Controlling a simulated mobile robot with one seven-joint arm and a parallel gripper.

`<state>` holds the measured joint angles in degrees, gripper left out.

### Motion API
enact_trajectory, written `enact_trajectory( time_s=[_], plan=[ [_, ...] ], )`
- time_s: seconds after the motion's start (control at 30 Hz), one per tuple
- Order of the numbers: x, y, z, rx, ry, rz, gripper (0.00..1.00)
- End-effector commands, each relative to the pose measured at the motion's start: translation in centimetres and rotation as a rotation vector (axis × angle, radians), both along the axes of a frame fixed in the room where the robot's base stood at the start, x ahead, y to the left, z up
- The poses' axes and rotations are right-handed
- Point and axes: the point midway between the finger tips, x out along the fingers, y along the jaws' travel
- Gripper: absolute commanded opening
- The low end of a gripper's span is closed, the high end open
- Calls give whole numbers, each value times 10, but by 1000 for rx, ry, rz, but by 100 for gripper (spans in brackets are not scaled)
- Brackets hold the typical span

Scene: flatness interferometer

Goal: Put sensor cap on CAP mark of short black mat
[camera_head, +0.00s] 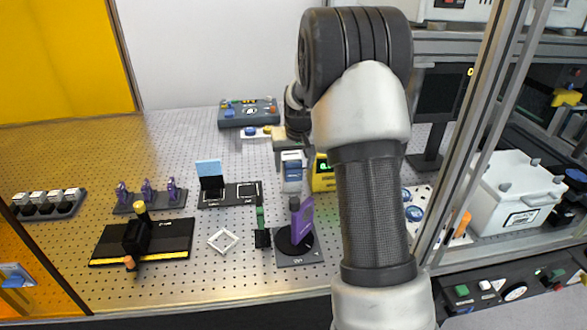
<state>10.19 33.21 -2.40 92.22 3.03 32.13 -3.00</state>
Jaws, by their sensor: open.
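A short dark mat (246,187) with a pale outlined square on its right part lies mid-bench; a light blue upright panel (209,168) stands at its left end. Any CAP lettering is too small to read, and I cannot be sure this is the named mat. I cannot pick out the sensor cap with certainty. My gripper (291,153) is small in view beyond my arm, right of and behind the mat, above a blue and white block (292,176). It is open; its fingertips are hard to make out, and nothing is clearly held.
A purple upright piece stands on a dark base (295,258) at front centre. A black plate (165,240) with a yellow edge lies front left. A white square frame (223,240) lies between. A blue-grey control box (248,112) is behind.

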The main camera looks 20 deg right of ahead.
Motion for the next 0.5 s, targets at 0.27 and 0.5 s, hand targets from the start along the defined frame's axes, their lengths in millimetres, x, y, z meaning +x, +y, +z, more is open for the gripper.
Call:
enact_trajectory(
  time_s=[0.27, 0.5],
  plan=[
    [11, -2, -27, 0, 0, 0, 62],
    [12, -3, -30, 0, 0, 0, 62]
  ],
)
